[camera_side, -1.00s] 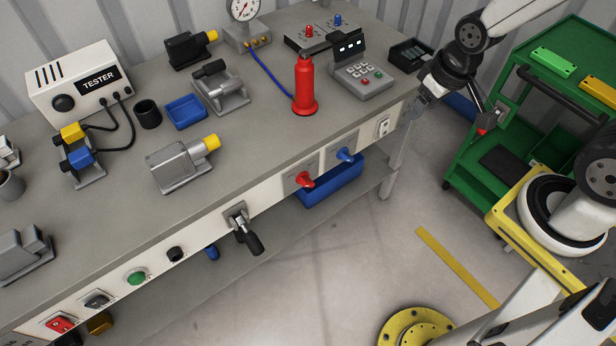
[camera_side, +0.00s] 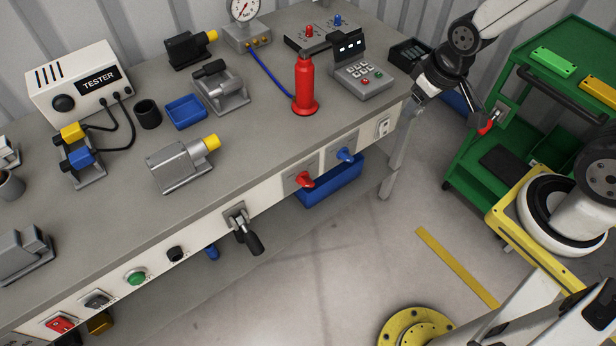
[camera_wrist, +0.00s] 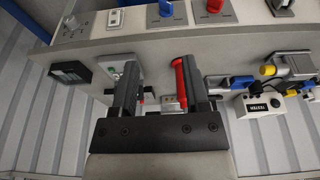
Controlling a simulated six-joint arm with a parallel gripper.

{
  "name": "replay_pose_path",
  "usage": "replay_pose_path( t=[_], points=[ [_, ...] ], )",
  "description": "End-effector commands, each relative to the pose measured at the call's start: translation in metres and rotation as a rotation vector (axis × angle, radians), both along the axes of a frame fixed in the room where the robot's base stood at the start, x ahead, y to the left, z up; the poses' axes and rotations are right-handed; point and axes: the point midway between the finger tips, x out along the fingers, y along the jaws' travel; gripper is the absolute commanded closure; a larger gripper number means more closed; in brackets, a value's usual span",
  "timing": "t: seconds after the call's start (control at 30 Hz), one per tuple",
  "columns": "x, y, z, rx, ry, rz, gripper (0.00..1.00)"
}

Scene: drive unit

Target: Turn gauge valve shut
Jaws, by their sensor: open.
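A pressure gauge (camera_side: 244,8) stands on a grey block at the back of the bench, with brass fittings (camera_side: 254,44) and a blue hose. I cannot tell from labels which handle is the gauge valve. My gripper (camera_side: 416,97) is by the bench's right end, apart from the handles. In the wrist view my gripper (camera_wrist: 158,75) has its fingers apart, with nothing held between them.
A red bottle-shaped part (camera_side: 304,88) and a keypad unit (camera_side: 362,78) stand near the bench's right end. A black lever (camera_side: 246,236) juts from the front panel. A green cart (camera_side: 470,165) is at the right.

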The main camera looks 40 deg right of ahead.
Motion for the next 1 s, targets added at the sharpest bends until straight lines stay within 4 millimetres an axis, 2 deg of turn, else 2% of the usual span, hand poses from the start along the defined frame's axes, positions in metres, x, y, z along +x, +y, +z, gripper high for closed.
replay_pose_path(
  t=[0.27,0.6,0.8,1.0],
  points=[
    [0.048,0.013,-0.024,-0.018,-0.116,0.090,0.41],
    [0.107,0.054,-0.066,0.036,-0.295,0.249,0.41],
    [0.129,0.087,-0.096,0.113,-0.387,0.345,0.41],
    [0.138,0.124,-0.126,0.222,-0.465,0.438,0.41]
  ],
)
